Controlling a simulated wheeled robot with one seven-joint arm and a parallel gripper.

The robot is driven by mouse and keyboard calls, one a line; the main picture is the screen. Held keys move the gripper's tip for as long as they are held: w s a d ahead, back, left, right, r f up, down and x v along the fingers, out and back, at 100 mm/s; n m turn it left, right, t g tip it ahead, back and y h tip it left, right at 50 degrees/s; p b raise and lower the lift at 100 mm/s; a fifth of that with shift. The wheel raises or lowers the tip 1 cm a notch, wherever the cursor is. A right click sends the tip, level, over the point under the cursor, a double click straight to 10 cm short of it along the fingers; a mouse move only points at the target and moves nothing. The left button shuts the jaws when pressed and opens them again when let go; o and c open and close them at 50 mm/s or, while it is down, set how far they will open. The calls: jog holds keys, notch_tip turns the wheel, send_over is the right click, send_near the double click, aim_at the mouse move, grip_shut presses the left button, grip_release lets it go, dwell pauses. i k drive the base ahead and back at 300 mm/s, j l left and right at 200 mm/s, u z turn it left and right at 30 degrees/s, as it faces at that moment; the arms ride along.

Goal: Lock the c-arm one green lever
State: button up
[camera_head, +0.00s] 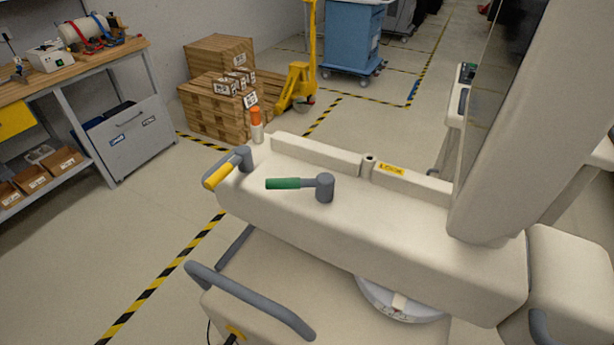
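The c-arm (370,225) is a large cream machine filling the right and centre of the head view. Its green lever (284,184) lies across the flat top of the body, with the green grip pointing left. The grey shaft joins a round grey pivot (324,188) at its right end. A second lever with a yellow grip (217,175) sits at the left end of the body. A yellow label reading "LOCK" (391,168) is on the raised rear rail, right of the green lever. My gripper is not in view.
A grey handle bar (248,297) sticks out low at the front. An orange-topped post (256,121) stands behind the yellow lever. A workbench (75,70) is at left, with wooden crates (215,105), a yellow pallet jack (304,70) and a blue cart (352,38) behind. Floor at left is clear.

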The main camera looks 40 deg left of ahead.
aim_at(324, 183)
jog(key=k+j+u, duration=0.15)
jog(key=u, duration=0.3)
jog(key=k+j+u, duration=0.2)
jog(key=u, duration=0.3)
